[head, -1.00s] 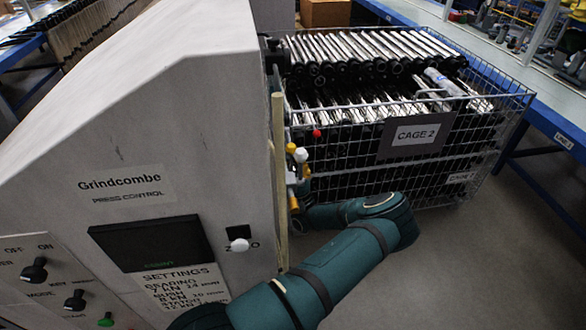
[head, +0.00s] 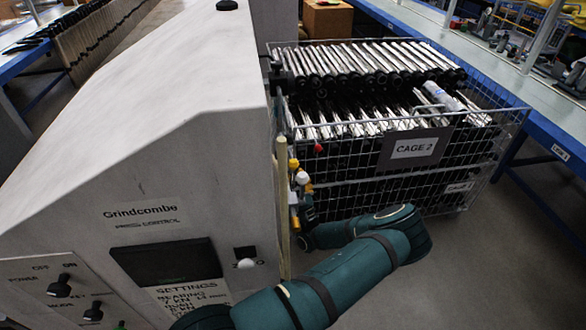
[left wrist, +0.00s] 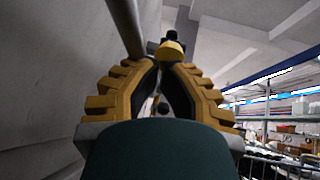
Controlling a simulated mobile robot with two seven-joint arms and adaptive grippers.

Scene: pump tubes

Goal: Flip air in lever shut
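Small valve fittings stick out from the right side of the grey press, with a yellow knob (head: 294,164), a white knob (head: 302,178) and a red knob (head: 318,147). I cannot tell which one is the air in lever. My left gripper (head: 297,205) is just below the yellow and white knobs, close to the press side and partly hidden by it. In the left wrist view its yellow fingers (left wrist: 160,66) come together at the tips, with a narrow gap lower down. A yellow knob (left wrist: 172,49) on a dark fitting shows just beyond the tips; contact is unclear. My right gripper is out of view.
The press (head: 150,120) fills the left, with its control panel in front. A wire cage (head: 480,180) marked CAGE 2, full of metal tubes, stands behind my left arm. A blue-edged bench (head: 548,120) runs along the right. Grey floor is clear at the lower right.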

